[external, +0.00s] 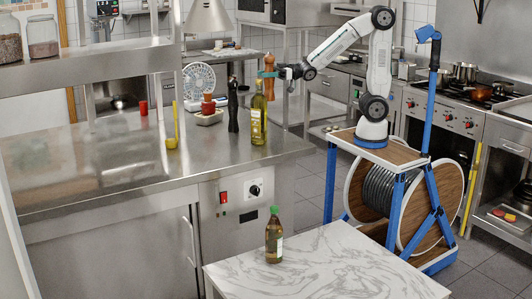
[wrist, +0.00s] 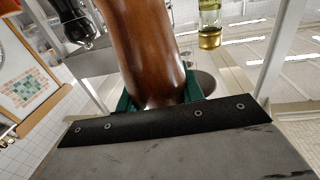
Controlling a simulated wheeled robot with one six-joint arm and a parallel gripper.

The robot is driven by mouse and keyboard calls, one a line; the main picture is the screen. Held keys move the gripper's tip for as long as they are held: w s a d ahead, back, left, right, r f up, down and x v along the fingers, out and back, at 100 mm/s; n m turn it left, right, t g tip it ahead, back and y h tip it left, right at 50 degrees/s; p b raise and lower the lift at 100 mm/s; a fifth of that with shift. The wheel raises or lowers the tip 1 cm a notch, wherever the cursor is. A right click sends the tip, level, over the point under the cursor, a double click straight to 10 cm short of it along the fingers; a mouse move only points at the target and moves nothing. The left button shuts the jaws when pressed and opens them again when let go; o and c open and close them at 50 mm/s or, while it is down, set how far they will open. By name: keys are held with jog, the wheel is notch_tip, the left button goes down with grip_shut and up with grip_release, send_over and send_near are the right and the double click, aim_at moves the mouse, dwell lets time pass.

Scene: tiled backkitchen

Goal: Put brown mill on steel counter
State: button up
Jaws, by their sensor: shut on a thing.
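The brown mill (external: 269,77) is upright and held in the air by my gripper (external: 268,74), near the right end of the steel counter. In the wrist view the brown mill (wrist: 147,50) fills the upper middle, between the green fingers of my gripper (wrist: 160,100). The gripper is shut on it. The steel counter (external: 110,150) runs across the left half of the external view. The mill's lower end seems clear of any surface.
A green-capped bottle (external: 274,238) stands on the marble table (external: 340,262). The counter's left front is clear.

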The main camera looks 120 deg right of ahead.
notch_tip(320, 180, down, 12)
jog(key=shift+w+r, duration=0.15)
jog(key=shift+r, duration=0.1)
jog(key=w+d+f, duration=0.2)
jog(key=w, duration=0.5)
jog(key=w+d+f, duration=0.2)
jog(key=w+f, duration=0.1)
jog(key=w, duration=0.5)
jog(key=shift+d, duration=0.35)
jog(key=shift+f, duration=0.1)
jog(key=shift+f, duration=0.15)
jog(key=o, duration=1.2)
jog(key=shift+c, duration=0.2)
